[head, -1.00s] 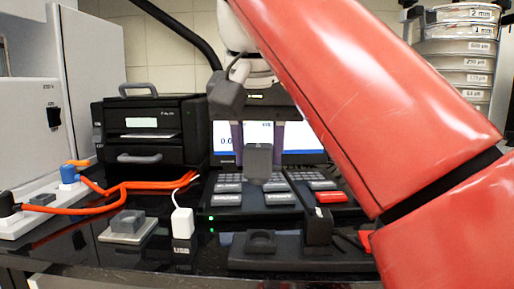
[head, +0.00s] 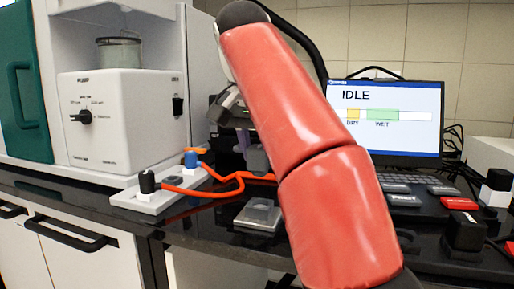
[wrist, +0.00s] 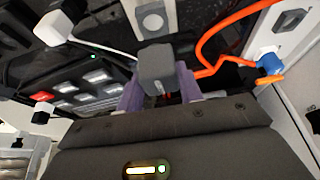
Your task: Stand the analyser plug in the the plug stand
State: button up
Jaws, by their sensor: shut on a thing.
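My gripper (wrist: 157,88) is shut on a dark grey block-shaped plug, which I take for the analyser plug (wrist: 156,62). The plug sits between the purple fingers in the wrist view. In the head view the plug (head: 257,158) hangs in the air beside my red arm, which hides part of the gripper (head: 246,143).
A white power strip (head: 140,205) holds a black plug (head: 147,181) and a blue plug (head: 190,158). Orange cables (head: 222,189) run close to the stand. A white pump unit (head: 122,120) stands left. A monitor (head: 385,120) reading IDLE and keypads stand right.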

aim_at(257, 162)
jog(key=shift+f, duration=0.15)
jog(key=shift+f+b, duration=0.8)
jog(key=shift+f, duration=1.95)
jog(key=shift+f, duration=0.45)
dwell(1.0)
jog(key=o, duration=1)
jog(key=shift+p+v, duration=0.8)
jog(key=shift+v, duration=3.1)
